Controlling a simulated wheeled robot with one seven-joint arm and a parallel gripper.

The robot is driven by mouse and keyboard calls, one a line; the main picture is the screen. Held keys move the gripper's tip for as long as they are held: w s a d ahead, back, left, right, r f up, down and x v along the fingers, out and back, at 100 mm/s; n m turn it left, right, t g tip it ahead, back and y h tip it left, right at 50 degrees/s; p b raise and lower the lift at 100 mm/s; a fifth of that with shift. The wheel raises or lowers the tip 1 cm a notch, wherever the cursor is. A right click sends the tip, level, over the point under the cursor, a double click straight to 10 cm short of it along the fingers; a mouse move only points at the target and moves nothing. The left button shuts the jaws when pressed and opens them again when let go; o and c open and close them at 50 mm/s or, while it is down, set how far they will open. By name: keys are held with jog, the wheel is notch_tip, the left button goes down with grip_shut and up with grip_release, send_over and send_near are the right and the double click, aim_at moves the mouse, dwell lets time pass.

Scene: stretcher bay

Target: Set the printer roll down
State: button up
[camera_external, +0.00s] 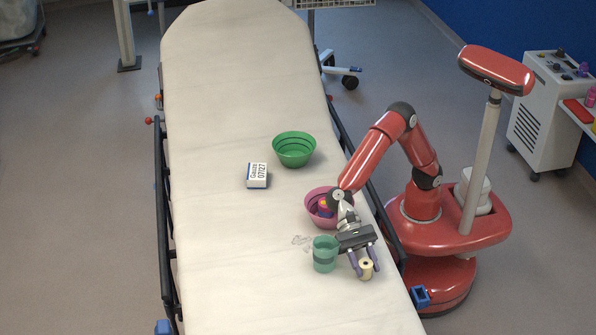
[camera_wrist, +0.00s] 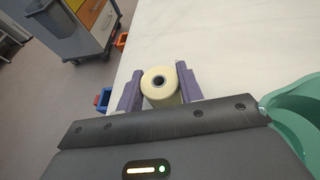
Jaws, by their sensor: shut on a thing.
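The printer roll (camera_external: 366,268) is a small cream cylinder with a dark hole in its end. It is near the right edge of the stretcher (camera_external: 225,230), towards the front. My gripper (camera_external: 365,265) is shut on it, with a purple finger on each side. In the wrist view the roll (camera_wrist: 160,86) stands upright between the fingers (camera_wrist: 160,90), its holed end facing up. Whether its base touches the white sheet cannot be told.
A teal cup (camera_external: 325,254) stands just left of my gripper. A pink bowl (camera_external: 318,212) with things in it is behind. A green bowl (camera_external: 294,150) and a gauze box (camera_external: 257,175) stand farther back. The sheet left of the cup is mostly clear.

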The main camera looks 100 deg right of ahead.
aim_at(366, 263)
jog(key=shift+r, duration=0.1)
notch_tip(366, 263, up, 19)
jog(key=p, duration=0.4)
jog(key=shift+m+t, duration=0.8)
jog(key=shift+t, duration=0.1)
jog(key=w+d+f, duration=0.1)
jog(key=w+f, duration=0.3)
jog(key=w, duration=0.3)
jog(key=w+d+f, duration=0.1)
jog(key=w+f, duration=0.4)
jog(key=w, duration=0.2)
jog(key=w+d+f, duration=0.2)
jog(key=w+f, duration=0.3)
jog(key=w, duration=0.3)
jog(key=shift+f, duration=0.15)
jog(key=shift+f+b, duration=0.7)
jog(key=shift+f, duration=1.6)
jog(key=shift+f, duration=0.1)
jog(key=o, duration=1.1)
jog(key=shift+c, duration=0.2)
